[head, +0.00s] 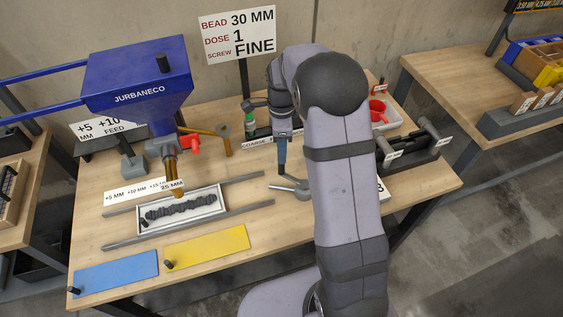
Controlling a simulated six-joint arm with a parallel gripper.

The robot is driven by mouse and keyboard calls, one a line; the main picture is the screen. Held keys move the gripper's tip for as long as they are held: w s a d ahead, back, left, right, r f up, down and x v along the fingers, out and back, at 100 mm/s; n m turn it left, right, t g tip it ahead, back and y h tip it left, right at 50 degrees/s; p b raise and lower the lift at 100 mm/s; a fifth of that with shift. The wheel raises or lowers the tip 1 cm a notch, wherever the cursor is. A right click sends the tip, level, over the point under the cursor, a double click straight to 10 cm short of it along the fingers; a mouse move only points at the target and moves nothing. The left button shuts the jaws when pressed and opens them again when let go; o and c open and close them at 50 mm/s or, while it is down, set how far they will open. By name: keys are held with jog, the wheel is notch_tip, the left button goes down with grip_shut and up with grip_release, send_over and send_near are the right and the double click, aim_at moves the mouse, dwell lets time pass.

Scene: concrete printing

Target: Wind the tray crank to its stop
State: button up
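The grey crank (300,191) sits on the wooden bench at the right end of the rails, partly hidden by my arm. Its flat lever reaches left, below my gripper. My gripper (282,168) points down close above the crank, with a narrow dark tip under its blue part. I cannot tell whether its fingers are open or shut, or whether they touch the crank's handle. The white-rimmed tray (143,231) lies between two grey rails under the blue hopper's (140,75) brass nozzle (175,180). A dark, lumpy bead lies in it.
A sign (238,33) reads BEAD 30 MM, DOSE 1, SCREW FINE. A blue plate (115,273) and a yellow plate (207,247) lie in front of the rails. A dark rack (412,150) stands right of my arm. A red handle (190,145) sticks out beside the nozzle.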

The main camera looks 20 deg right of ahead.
jog(key=shift+f+p, duration=0.75)
jog(key=shift+f, duration=2.8)
jog(key=shift+c, duration=0.6)
grip_shut()
